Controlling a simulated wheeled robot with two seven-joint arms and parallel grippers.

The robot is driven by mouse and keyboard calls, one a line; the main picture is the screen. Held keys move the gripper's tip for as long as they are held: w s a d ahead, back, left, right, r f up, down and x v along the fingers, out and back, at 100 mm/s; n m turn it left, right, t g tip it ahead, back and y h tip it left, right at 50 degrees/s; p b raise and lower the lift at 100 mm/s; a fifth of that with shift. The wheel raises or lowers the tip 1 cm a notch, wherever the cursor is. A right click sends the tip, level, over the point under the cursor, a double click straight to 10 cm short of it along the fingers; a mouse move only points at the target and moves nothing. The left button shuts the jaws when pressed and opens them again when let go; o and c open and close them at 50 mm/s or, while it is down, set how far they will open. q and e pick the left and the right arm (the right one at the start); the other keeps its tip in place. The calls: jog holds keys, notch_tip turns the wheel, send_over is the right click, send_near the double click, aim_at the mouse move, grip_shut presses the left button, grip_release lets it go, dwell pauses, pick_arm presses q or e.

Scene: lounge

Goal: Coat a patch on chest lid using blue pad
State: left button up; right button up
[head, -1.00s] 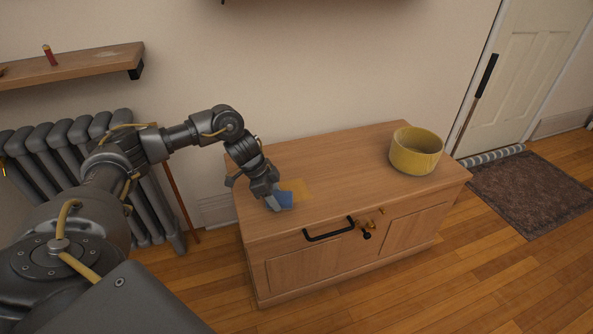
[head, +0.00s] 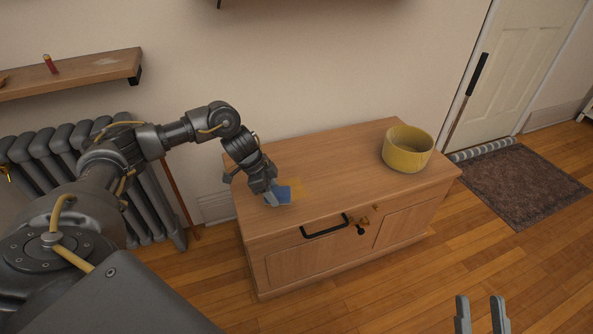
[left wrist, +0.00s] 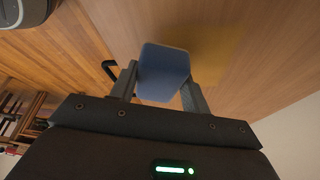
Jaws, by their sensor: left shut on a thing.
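The wooden chest (head: 340,165) stands against the wall, its lid flat and closed, with a black handle (head: 325,226) on the front. A yellowish patch (head: 301,188) lies on the lid near its left front; it also shows in the left wrist view (left wrist: 215,50). My left gripper (head: 270,197) is shut on the blue pad (head: 284,195), which is at the lid surface over the patch's left part. In the left wrist view the blue pad (left wrist: 163,72) sits between both fingers. My right gripper (head: 481,316) shows at the bottom right, fingers apart and empty.
A yellow bowl (head: 407,149) stands on the right end of the lid. A grey radiator (head: 60,160) and a wall shelf (head: 80,68) are at the left. A dark rug (head: 520,183) lies right of the chest. The middle of the lid is clear.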

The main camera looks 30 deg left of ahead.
pick_arm(q)
jog(key=shift+r+p, duration=0.3)
jog(key=shift+r, duration=0.05)
jog(key=shift+r+p, duration=0.4)
jog(key=shift+p, duration=0.05)
jog(key=shift+r+p, duration=0.35)
jog(key=shift+p, duration=0.15)
jog(key=shift+r, duration=0.15)
jog(key=shift+r+p, duration=0.2)
jog(key=shift+p, duration=0.25)
jog(key=shift+r+p, duration=0.35)
jog(key=shift+p, duration=0.05)
jog(key=shift+r, duration=0.2)
jog(key=shift+r+p, duration=0.3)
jog(key=shift+p, duration=0.3)
pick_arm(e)
jog(key=d+f+m+g+h, duration=0.1)
jog(key=d+f+g+h, duration=0.2)
jog(key=f, duration=0.5)
jog(key=s+d+f+m+g+h, duration=0.1)
jog(key=d+f+g+h, duration=0.3)
jog(key=f+g, duration=0.3)
jog(key=shift+s+f+g+h, duration=0.25)
jog(key=shift+f+g+h, duration=0.15)
jog(key=shift+h, duration=0.2)
